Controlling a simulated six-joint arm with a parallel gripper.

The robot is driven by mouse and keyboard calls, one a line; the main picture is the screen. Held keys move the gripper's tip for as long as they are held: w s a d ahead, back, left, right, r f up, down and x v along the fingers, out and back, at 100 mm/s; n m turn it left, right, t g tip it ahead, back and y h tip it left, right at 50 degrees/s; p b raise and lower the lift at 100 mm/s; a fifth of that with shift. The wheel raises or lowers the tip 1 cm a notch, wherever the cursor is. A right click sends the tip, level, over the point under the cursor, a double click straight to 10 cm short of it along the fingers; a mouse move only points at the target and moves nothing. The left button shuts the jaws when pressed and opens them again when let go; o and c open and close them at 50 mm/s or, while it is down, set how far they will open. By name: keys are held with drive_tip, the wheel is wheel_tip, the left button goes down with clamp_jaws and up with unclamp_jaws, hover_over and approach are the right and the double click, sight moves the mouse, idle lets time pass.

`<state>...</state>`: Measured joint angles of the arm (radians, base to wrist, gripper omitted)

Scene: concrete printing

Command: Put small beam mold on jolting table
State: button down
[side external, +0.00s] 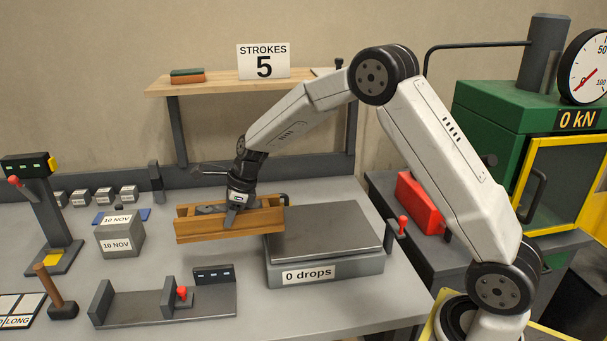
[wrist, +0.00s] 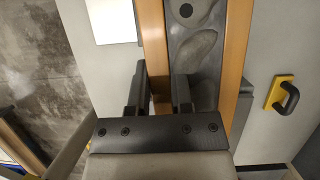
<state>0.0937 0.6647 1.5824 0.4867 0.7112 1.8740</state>
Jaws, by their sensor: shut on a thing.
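The small beam mold (side external: 262,217) is a long orange-brown wooden box with grey, uneven fill inside. My gripper (side external: 231,214) is shut on the near long wall of the mold. In the wrist view, one wall of the mold (wrist: 152,40) runs between the two fingers of my gripper (wrist: 158,92), and the grey fill shows to its right. The jolting table (side external: 320,268) is a grey block with a dark flat top and a "0 drops" label. The mold's right end overlaps the table's left edge in the side view; the mold appears raised. The table top is empty.
A grey cube (side external: 120,240) marked "10 NOV" stands left of the mold. A low grey fixture (side external: 165,308) with a red knob lies in front. A red-knobbed lever (side external: 402,226) stands at the table's right. A mallet (side external: 58,295) stands front left. A shelf (side external: 230,84) is behind.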

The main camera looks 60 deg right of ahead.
sight(246, 214)
drive_tip(key=s+d+n, duration=0.1)
drive_tip(key=n, duration=0.1)
drive_tip(key=s+d+r+n+g, duration=0.1)
drive_tip(key=n, duration=0.1)
drive_tip(key=s+n+y, duration=0.1)
drive_tip(key=shift+s+d+r+n+g, duration=0.15)
drive_tip(key=shift+d+r+n+g, duration=0.2)
drive_tip(key=shift+d+n+g, duration=0.05)
drive_tip(key=s+d+n, duration=0.1)
drive_tip(key=n, duration=0.1)
drive_tip(key=s+r+n+g, duration=0.1)
drive_tip(key=n, duration=0.1)
drive_tip(key=s+d+n+g, duration=0.1)
drive_tip(key=n, duration=0.1)
drive_tip(key=shift+s+d+r, duration=0.15)
drive_tip(key=shift+s+d, duration=0.2)
drive_tip(key=s+d+r+n+g+h, duration=0.1)
drive_tip(key=s+d+r+n+h, duration=0.2)
drive_tip(key=s+d+n, duration=0.2)
drive_tip(key=s+d+r+n+g+h, duration=0.1)
drive_tip(key=s+d+r+n+h, duration=0.2)
drive_tip(key=s+d+n, duration=0.3)
drive_tip(key=shift+s+r+n+h, duration=0.15)
drive_tip(key=shift+s+n+h, duration=0.55)
drive_tip(key=shift+s+n, duration=3.85)
drive_tip(key=w+n, duration=0.3)
drive_tip(key=shift+w+n, duration=0.25)
drive_tip(key=shift+w, duration=0.05)
